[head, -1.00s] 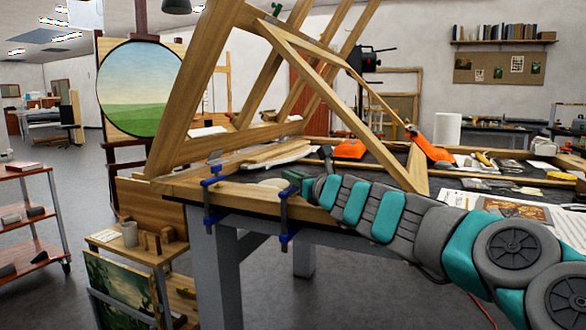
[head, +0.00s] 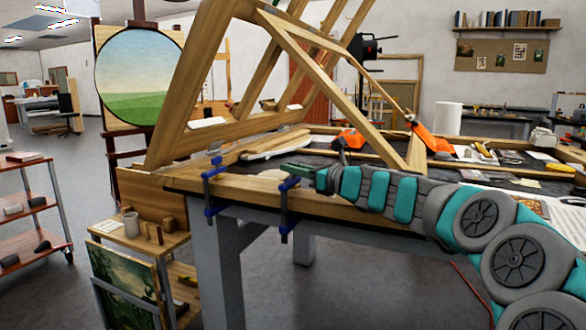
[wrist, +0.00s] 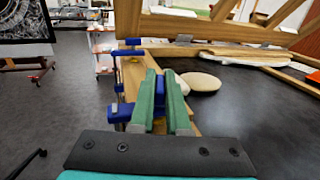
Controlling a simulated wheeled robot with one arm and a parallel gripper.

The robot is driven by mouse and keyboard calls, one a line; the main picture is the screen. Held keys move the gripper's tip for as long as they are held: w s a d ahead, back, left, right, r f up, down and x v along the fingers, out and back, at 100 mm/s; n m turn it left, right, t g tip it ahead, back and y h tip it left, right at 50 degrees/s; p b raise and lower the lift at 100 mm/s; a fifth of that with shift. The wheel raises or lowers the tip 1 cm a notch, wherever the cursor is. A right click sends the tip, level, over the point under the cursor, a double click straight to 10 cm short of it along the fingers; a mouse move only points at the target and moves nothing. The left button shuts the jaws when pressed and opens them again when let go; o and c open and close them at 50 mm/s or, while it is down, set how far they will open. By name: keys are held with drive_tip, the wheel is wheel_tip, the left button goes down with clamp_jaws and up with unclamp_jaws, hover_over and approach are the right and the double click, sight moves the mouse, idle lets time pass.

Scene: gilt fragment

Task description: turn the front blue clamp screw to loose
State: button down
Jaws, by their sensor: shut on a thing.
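The front blue clamp (head: 286,214) grips the near edge of the wooden bench top, its lower end hanging below the edge. My gripper (head: 292,170) is at the top of this clamp, reaching in from the right. In the wrist view, the green fingers (wrist: 163,100) are shut on a blue part (wrist: 160,84) between them, which I take to be the clamp screw. The fingers hide part of it, and how far it is turned cannot be told. A second blue clamp (head: 210,187) stands on the same edge to the left, apart from my gripper.
A large wooden frame (head: 190,100) stands tilted on the bench (head: 260,188), behind the clamps. A pale round pad (wrist: 202,82) lies right of my fingers in the wrist view. A low shelf with a mug (head: 131,225) stands left of the bench.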

idle(0.3)
drive_tip(key=c, duration=0.9)
unclamp_jaws()
drive_tip(key=shift+v, duration=3.85)
